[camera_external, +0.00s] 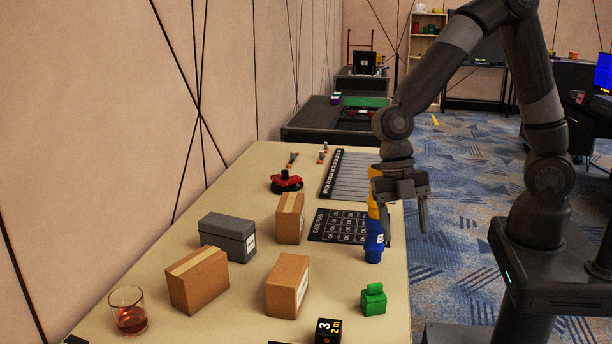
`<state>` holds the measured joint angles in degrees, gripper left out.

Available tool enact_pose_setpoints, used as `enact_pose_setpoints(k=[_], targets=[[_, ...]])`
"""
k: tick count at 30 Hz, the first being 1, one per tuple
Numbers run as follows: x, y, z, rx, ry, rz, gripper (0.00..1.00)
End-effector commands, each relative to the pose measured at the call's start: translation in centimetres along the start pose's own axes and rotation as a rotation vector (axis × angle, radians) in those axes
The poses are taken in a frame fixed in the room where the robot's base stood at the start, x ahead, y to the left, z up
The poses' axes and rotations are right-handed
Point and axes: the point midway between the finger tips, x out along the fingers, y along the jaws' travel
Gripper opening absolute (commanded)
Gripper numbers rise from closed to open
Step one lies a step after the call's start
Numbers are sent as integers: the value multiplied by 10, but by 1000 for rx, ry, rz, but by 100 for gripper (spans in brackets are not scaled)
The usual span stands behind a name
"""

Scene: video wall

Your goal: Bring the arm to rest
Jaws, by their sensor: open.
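My gripper (404,226) hangs pointing down over the right edge of the table (347,282). Its two fingers are apart, and I see nothing gripped between them. A blue bottle (374,238) with a yellow upper part stands upright on the table, just left of the gripper. The gripper's left finger overlaps it in the picture; I cannot tell whether they touch. My arm is bent, rising from its base at the right and coming down to the gripper.
Cardboard boxes (198,280), a grey box (227,238), a glass (128,310), a green block (373,300), a black cube (328,331) and a red-black object (286,182) stand on the table. A dark grid board (340,227) lies beside the bottle.

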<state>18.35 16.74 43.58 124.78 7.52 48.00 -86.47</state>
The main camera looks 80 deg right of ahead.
Motion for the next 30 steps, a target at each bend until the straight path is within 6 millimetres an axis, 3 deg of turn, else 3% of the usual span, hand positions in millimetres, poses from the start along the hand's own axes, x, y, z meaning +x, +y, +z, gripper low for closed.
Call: enact_pose_setpoints(k=[6, 15, 24, 30], targets=[[-42, -23, 32, 325, -136, 125, 63], [-107, -69, 65, 798, -187, 366, 63], [-164, -130, 86, 1256, -55, 617, 63], [-187, -170, 96, 1520, 115, 736, 63]])
